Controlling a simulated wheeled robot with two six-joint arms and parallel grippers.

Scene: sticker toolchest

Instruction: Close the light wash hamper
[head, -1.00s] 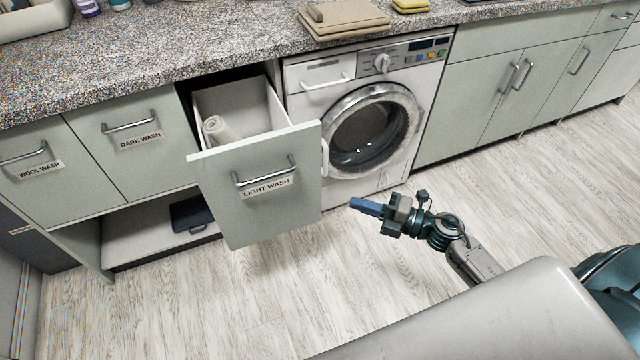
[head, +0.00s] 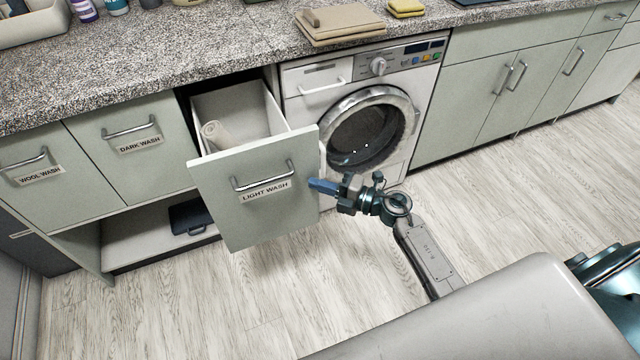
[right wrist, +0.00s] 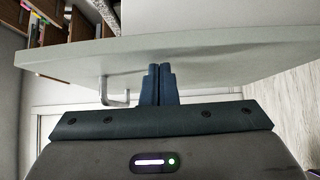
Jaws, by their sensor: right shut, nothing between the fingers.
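The light wash hamper (head: 225,215) is a pale green pull-out drawer, standing open, with a silver bar handle (head: 264,180) and a "LIGHT WASH" label. A rolled cream cloth (head: 214,136) lies inside it. My right gripper (head: 312,184) is shut and empty, its blue fingers pointing left at the right part of the hamper's front. In the right wrist view the shut fingertips (right wrist: 158,70) are close to the hamper front (right wrist: 215,52), beside its handle (right wrist: 112,98); whether they touch cannot be told. My left gripper is not in view.
The dark wash hamper (head: 105,172) and wool wash hamper (head: 60,205) are shut to the left. A washing machine (head: 408,112) stands right of the open hamper. Folded towels (head: 342,26) lie on the speckled counter (head: 190,55). The floor in front is clear.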

